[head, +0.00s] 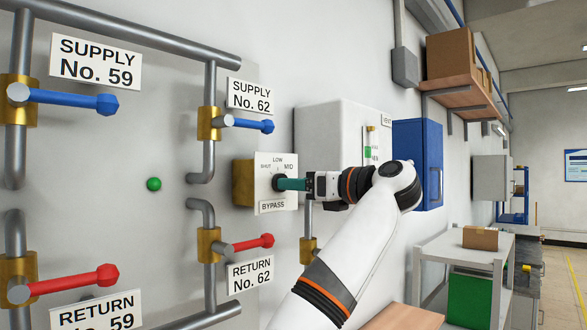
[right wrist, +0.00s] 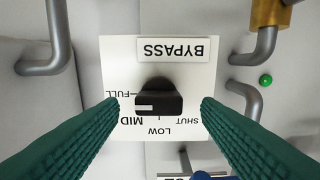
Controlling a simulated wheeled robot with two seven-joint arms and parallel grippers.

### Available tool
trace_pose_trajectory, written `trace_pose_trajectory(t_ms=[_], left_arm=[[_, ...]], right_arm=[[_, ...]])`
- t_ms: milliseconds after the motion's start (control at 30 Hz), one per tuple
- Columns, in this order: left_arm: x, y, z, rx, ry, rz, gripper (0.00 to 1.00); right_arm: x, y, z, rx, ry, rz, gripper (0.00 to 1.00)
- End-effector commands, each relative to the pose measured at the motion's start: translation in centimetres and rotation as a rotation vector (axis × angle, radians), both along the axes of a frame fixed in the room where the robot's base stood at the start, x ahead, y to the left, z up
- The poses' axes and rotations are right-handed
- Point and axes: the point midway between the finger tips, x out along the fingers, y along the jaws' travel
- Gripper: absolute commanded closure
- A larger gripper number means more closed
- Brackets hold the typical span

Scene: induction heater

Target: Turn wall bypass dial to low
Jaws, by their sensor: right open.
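The bypass dial (right wrist: 158,97) is a black knob on a white plate (right wrist: 113,58) marked SHUT, LOW, MID and FULL. The plate also shows in the head view (head: 284,165). In the right wrist view, the lettering is upside down. The knob's white mark lies at its left end, toward the FULL and MID side; I cannot tell which of the two it points to. My right gripper (head: 279,184) is in front of the dial. Its green ridged fingers are open, one on each side of the knob, with gaps between. My left gripper is not in view.
A white cabinet (head: 335,122) and a blue box (head: 418,160) are on the wall to the right. A grey cart (head: 462,251) stands farther right.

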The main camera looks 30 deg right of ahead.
Motion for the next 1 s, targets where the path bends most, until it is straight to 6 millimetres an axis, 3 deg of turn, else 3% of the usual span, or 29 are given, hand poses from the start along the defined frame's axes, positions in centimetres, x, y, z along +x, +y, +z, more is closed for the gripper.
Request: trace_pose_trajectory(t_ms=[33, 200, 533, 800, 1000], left_arm=[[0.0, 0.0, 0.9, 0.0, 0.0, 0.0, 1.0], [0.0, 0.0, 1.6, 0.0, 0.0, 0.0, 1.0], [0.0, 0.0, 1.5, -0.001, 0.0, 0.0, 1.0], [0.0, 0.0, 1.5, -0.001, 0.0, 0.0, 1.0], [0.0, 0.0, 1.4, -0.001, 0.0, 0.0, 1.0]], right_arm=[[0.7, 0.3, 0.3, 0.001, 0.003, 0.002, 0.42], [2.0, 0.7, 0.1, 0.0, 0.001, 0.001, 0.42], [2.3, 0.8, -0.1, -0.001, 0.0, 0.0, 0.42], [2.3, 0.8, -0.1, -0.001, 0.0, 0.0, 0.86], [2.3, 0.8, -0.1, -0.01, -0.004, 0.0, 0.86]])
